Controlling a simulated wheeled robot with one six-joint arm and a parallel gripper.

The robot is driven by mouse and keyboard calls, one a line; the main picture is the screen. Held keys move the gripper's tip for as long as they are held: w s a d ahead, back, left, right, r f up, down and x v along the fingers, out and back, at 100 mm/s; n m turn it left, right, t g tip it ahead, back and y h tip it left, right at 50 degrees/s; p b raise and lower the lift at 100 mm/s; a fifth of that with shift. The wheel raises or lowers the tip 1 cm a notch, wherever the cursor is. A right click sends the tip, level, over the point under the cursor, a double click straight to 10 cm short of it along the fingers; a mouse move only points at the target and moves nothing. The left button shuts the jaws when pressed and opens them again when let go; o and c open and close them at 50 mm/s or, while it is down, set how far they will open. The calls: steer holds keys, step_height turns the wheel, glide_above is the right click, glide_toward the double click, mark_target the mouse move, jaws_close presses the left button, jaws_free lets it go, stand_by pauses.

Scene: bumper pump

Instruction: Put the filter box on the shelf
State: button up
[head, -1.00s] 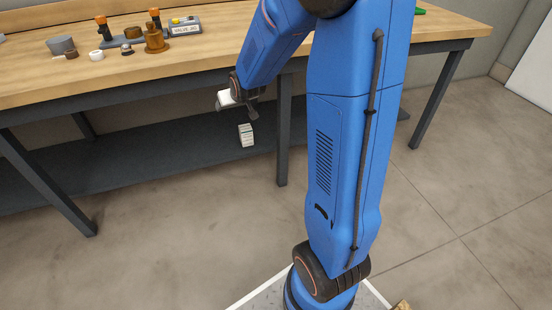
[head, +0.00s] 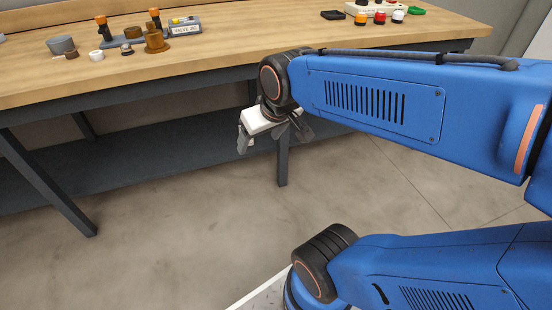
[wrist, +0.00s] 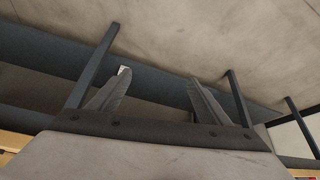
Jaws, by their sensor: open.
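The filter box (wrist: 122,70) shows as a small pale patch just past the tip of one finger in the wrist view. In the head view a sliver of it (head: 251,143) shows beside a finger; the rest is hidden. It appears to stand on the dark lower shelf (head: 180,165) under the workbench, apart from the jaws. My gripper (head: 275,140) is in front of the bench's front edge, above the shelf's level. Its fingers are spread with nothing between them, as the wrist view also shows (wrist: 158,77).
The wooden workbench (head: 230,45) overhangs the shelf, with a dark leg (head: 282,165) close to my gripper. On top are an orange-brown fitting (head: 155,40), a valve box (head: 184,27) and a panel of coloured buttons (head: 378,14). Floor in front is clear.

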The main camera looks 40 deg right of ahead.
steer(key=s, duration=0.8)
steer(key=shift+a+f+g, duration=0.2)
steer(key=shift+a+g, duration=0.15)
steer(key=shift+g, duration=0.05)
stand_by(0.6)
